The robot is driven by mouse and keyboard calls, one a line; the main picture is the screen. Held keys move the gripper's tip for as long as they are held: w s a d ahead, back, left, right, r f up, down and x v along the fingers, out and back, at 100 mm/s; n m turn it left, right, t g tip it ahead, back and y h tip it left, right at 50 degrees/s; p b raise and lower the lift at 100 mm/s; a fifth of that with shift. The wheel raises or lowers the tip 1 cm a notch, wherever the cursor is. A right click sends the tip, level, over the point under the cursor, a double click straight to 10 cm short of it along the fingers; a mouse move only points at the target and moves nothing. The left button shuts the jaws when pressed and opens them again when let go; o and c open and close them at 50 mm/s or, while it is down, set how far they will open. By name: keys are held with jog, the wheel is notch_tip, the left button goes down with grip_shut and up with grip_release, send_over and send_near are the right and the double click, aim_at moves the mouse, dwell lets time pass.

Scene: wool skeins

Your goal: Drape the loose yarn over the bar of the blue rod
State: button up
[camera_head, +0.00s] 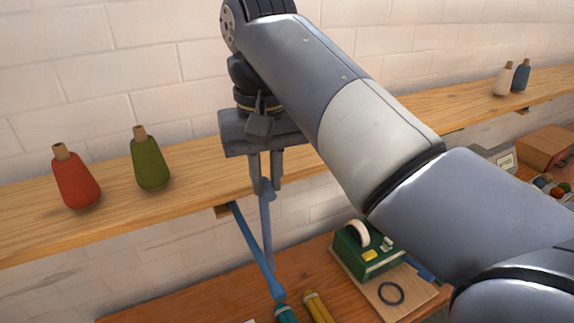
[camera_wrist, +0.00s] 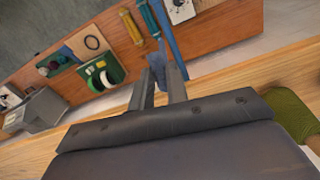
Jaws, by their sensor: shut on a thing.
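My gripper (camera_head: 265,188) is above the front of the wooden shelf, fingers pointing down. It is shut on the loose yarn (camera_head: 267,228), a thin blue strand that hangs below the fingertips. In the wrist view the yarn (camera_wrist: 157,66) shows as a blue-grey end between the fingertips. The blue rod (camera_head: 250,243) starts at a small wooden block under the shelf and slants down to the right in the head view. The yarn's lower part meets the rod in the picture; I cannot tell whether they touch. The rod also shows in the wrist view (camera_wrist: 170,35), beside the right finger.
A red cone (camera_head: 76,180) and a green cone (camera_head: 150,165) stand on the shelf (camera_head: 110,215) left of my gripper. Below, the table (camera_head: 190,300) holds a teal skein (camera_head: 286,314), a yellow skein (camera_head: 318,307) and a green box (camera_head: 366,252). White and blue cones stand far right.

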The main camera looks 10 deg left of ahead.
jog(key=s+a, duration=0.4)
jog(key=a, duration=0.2)
jog(key=shift+s+a+f, duration=0.15)
jog(key=shift+s+f, duration=0.15)
jog(key=shift+f, duration=0.15)
jog(key=shift+f, duration=0.1)
notch_tip(320, 180, down, 9)
jog(key=a+b, duration=0.1)
jog(key=b, duration=0.1)
jog(key=shift+s+b, duration=0.35)
jog(key=shift+s, duration=0.1)
jog(key=shift+a+f, duration=0.1)
jog(key=shift+f, duration=0.05)
